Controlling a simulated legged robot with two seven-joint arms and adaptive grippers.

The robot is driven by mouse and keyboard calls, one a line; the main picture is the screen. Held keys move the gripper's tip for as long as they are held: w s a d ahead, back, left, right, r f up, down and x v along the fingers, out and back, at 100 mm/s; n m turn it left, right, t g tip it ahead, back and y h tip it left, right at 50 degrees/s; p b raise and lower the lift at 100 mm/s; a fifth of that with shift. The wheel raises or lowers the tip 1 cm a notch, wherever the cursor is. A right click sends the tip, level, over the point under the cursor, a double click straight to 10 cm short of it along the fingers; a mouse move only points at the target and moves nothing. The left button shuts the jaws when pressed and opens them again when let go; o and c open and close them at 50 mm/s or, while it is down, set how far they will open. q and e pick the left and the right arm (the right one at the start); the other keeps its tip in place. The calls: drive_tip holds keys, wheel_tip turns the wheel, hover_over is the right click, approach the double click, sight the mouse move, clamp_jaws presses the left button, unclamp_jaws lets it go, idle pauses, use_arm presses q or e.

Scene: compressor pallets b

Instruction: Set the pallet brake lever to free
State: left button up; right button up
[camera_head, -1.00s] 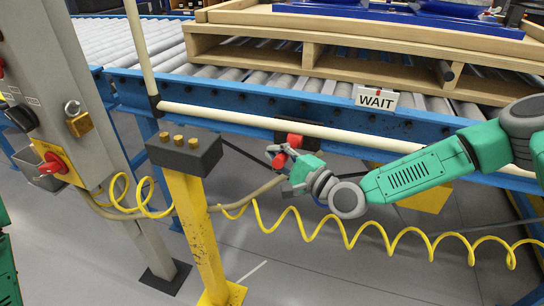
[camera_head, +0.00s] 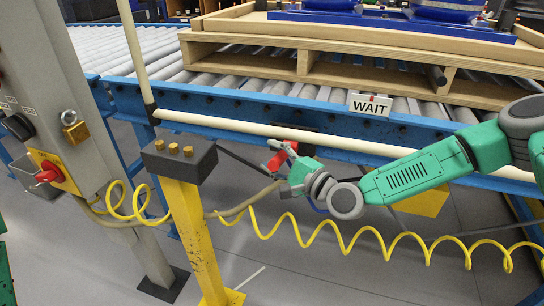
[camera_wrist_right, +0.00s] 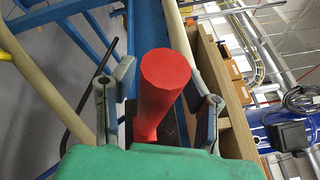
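The red brake lever (camera_head: 276,160) sits at the blue conveyor rail, below a black plate on it. My right gripper (camera_head: 287,172) is at the lever. In the right wrist view the red lever (camera_wrist_right: 160,85) stands between the two fingers of my right gripper (camera_wrist_right: 162,105), its round end towards the camera. The fingers are spread, with gaps visible on both sides of the lever. The lever's base is partly hidden by my gripper. My left gripper is not in view. A white sign (camera_head: 370,104) on the rail reads WAIT.
A yellow post (camera_head: 195,240) with a dark buttoned box stands left of my right gripper. A yellow coiled hose (camera_head: 330,245) hangs below my arm. A grey control column (camera_head: 75,75) with padlock and red switch is at left. A wooden pallet (camera_head: 330,65) lies on the rollers.

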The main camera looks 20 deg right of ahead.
drive_tip(key=shift+s, duration=0.2)
drive_tip(key=v, duration=1.1)
drive_tip(key=shift+s+d, duration=0.2)
drive_tip(key=shift+d, duration=0.1)
drive_tip(key=shift+f, duration=0.1)
